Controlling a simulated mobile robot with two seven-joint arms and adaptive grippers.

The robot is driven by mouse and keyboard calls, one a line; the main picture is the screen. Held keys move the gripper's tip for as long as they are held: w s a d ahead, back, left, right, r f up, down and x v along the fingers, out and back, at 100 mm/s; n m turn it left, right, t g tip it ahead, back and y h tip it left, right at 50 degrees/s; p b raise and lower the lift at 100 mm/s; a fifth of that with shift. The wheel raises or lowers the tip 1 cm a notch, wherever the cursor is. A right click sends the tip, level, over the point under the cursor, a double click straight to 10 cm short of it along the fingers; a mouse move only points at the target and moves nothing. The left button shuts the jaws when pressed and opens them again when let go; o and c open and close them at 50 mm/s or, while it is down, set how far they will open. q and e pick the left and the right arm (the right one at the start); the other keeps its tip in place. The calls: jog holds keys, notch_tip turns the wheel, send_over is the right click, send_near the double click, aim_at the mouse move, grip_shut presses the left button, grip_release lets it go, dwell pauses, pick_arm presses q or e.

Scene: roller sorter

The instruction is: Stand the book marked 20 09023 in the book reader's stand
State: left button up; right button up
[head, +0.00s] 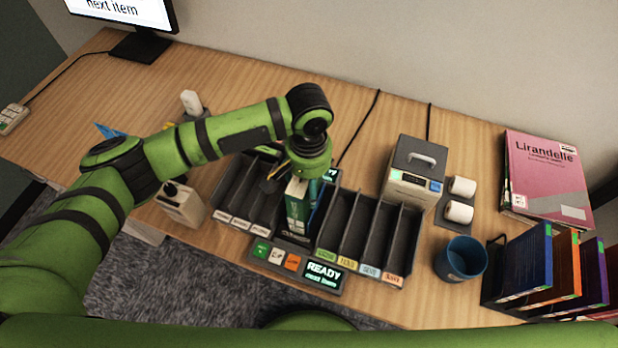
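My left gripper (290,184) points down right over this book. The wrist and the steep angle hide much of the fingers, and I cannot tell whether they grip the book. The stand around the book is mostly hidden by the book and my arm. My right gripper is not in view.
Labelled slots (372,235) flank the reader on both sides. A grey box with a handle (413,170), two white rolls (459,212) and a blue cup (461,259) stand to the right. Beyond are pink magazines (548,178) and a rack with blue (524,262), orange and purple books.

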pick_arm(q)
notch_tip(320, 180, up, 12)
dwell(0.6)
dwell(0.5)
